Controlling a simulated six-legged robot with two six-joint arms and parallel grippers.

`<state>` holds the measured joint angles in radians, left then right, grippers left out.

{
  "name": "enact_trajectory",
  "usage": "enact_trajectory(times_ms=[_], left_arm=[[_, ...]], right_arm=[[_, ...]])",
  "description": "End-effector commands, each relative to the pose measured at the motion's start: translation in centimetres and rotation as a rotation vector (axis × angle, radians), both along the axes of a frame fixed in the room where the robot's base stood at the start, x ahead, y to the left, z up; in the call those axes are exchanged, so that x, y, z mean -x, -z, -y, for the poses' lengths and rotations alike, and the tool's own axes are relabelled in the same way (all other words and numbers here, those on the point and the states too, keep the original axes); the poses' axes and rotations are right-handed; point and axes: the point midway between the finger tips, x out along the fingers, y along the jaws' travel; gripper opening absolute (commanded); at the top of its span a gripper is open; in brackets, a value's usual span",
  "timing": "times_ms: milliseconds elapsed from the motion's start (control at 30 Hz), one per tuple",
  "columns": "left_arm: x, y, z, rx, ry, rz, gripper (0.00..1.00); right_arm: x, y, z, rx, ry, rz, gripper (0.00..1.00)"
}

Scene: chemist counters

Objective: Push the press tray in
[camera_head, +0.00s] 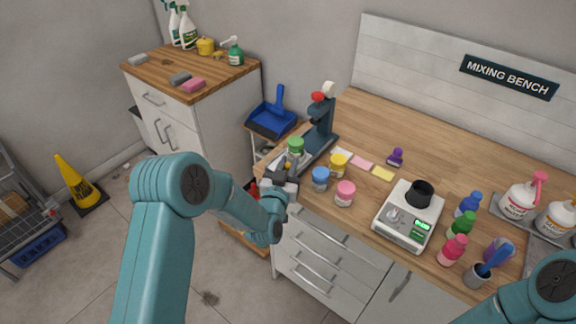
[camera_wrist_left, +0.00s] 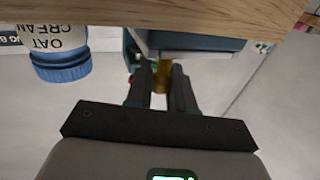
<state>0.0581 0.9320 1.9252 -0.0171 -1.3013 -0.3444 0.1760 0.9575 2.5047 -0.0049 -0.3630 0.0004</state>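The press (camera_head: 320,118), dark blue-green with a red knob, stands at the left end of the wooden counter. Its tray end lies low at the counter's left front edge, partly hidden by my left gripper (camera_head: 285,176). A green-lidded jar (camera_head: 296,146) stands at that end. In the left wrist view, the grey-blue tray underside (camera_wrist_left: 190,42) shows beyond the counter edge. A brass-coloured handle (camera_wrist_left: 162,76) fills the narrow gap between the fingers of my left gripper (camera_wrist_left: 161,82), which look shut on it. My right gripper is out of view.
Blue-lidded (camera_head: 320,178), yellow-lidded (camera_head: 338,163) and pink-lidded (camera_head: 345,193) jars stand close right of the press. A scale (camera_head: 408,226) and several bottles stand farther right. A blue dustpan (camera_head: 271,120) lies behind.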

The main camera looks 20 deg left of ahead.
Motion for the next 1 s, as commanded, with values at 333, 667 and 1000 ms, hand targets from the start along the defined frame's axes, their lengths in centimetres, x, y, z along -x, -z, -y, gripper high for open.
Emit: enact_trajectory(times_ms=[333,667,1000], left_arm=[[-3.0,0.4,1.1,-0.001,0.0,0.003,0.0],[-3.3,0.0,1.2,0.0,0.0,-0.001,0.26],[-3.2,0.0,1.2,0.0,0.0,0.0,0.45]], right_arm=[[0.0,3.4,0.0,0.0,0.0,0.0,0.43],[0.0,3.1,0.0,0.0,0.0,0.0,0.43],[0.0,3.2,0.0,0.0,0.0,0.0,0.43]])
